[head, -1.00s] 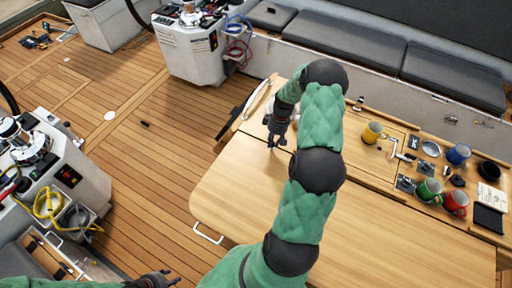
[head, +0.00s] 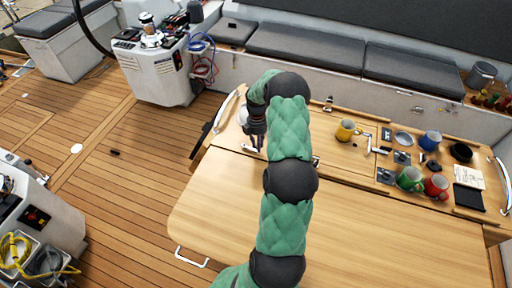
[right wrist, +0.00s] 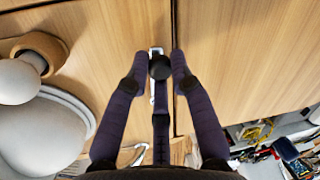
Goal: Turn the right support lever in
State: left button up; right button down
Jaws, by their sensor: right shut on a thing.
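The support lever (right wrist: 156,49) is a small pale metal piece at the table's panel seam, between my fingertips in the right wrist view. My fingers hide most of it. My right gripper (right wrist: 160,64) is shut on it, with its dark fingers close around it. In the head view my right gripper (head: 257,143) points down at the far left part of the wooden table (head: 330,215). My own arm partly covers that spot. My left gripper is out of view.
Mugs in yellow (head: 345,131), blue (head: 430,140), green (head: 410,178) and red (head: 436,187) stand on the table's right part among small items. A white rail (head: 226,108) curves at its far left corner. Wooden deck (head: 110,190) lies open to the left.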

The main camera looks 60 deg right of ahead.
jog(key=shift+d+n, duration=0.3)
jog(key=shift+n, duration=0.2)
jog(key=c, duration=1.1)
grip_release()
jog(key=shift+d, duration=0.15)
jog(key=shift+r, duration=0.1)
jog(key=r, duration=0.4)
jog(key=w+d+r, duration=0.1)
jog(key=r, duration=0.6)
jog(key=shift+w+d+r, duration=0.25)
jog(key=shift+w+r, duration=0.05)
jog(key=shift+f, duration=0.1)
jog(key=f, duration=0.4)
jog(key=s+a+f, duration=0.1)
jog(key=f, duration=0.6)
jog(key=shift+s+a+f, duration=0.3)
jog(key=shift+a, duration=0.05)
jog(key=shift+r, duration=0.1)
